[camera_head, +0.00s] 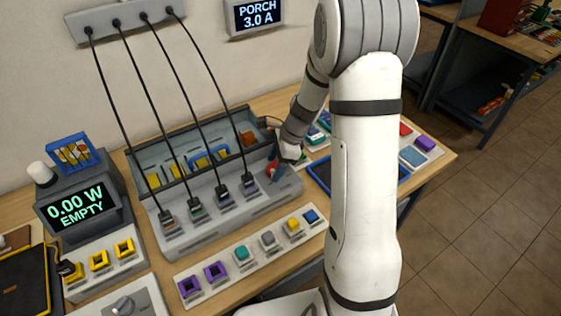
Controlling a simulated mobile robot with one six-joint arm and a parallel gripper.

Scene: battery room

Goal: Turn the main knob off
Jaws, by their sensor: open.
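A red knob (271,169) sits at the right end of the grey charging station (190,238). My gripper (277,170) is at this knob, reaching down to it from the upper right. It is open, with its fingers close around or beside the knob; I cannot tell whether they touch it. The fingers partly hide the knob, so its turned position is unclear. A second, grey knob (123,305) is on a light panel at the lower left, away from my gripper. No label shows which is the main knob.
Several black cables (140,80) hang from a wall strip to plugs in the station. A grey bin (140,163) stands behind it. A display (80,206) reads "0.00 W EMPTY"; a wall sign (257,14) reads "PORCH 3.0 A". Coloured blocks (242,253) line the front.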

